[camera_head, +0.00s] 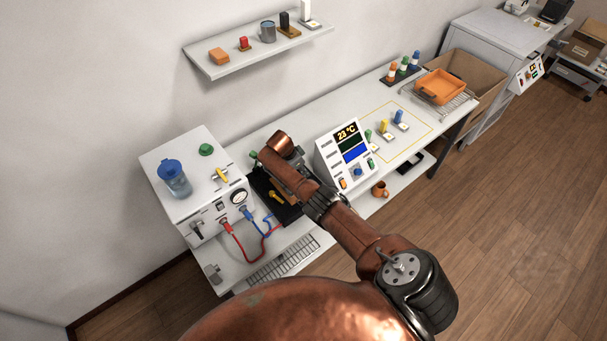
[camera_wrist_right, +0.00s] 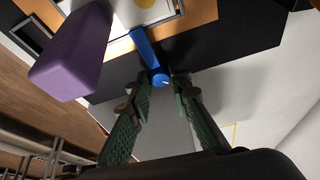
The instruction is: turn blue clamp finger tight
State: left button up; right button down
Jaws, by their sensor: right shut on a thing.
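In the right wrist view, the blue clamp (camera_wrist_right: 145,48) is a short blue bar with a round end, standing out from a dark surface. My right gripper (camera_wrist_right: 158,90) has its two green-padded fingers on either side of the round end and is shut on it, though the contact itself is not clear. In the head view my right arm reaches over the black fixture (camera_head: 289,215) between the white gauge box and the display unit. The arm hides the blue clamp and the fingertips there. My left gripper is not in view.
A purple block (camera_wrist_right: 72,50) is close beside the clamp. A yellow handle (camera_head: 276,195) lies on the black fixture. The white gauge box (camera_head: 172,217) with red and blue leads stands left, the display unit (camera_head: 345,155) right. The shelf (camera_head: 262,56) hangs above.

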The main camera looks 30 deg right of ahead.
jog(key=shift+d+m+b, duration=0.1)
jog(key=shift+m+b, duration=0.2)
jog(key=shift+m, duration=0.1)
jog(key=c, duration=1.8)
grip_release()
jog(key=shift+o, duration=0.2)
jog(key=shift+w+a+r, duration=0.1)
jog(key=shift+a+r, duration=0.15)
jog(key=shift+r, duration=0.1)
jog(key=v, duration=1.1)
jog(key=shift+r, duration=0.1)
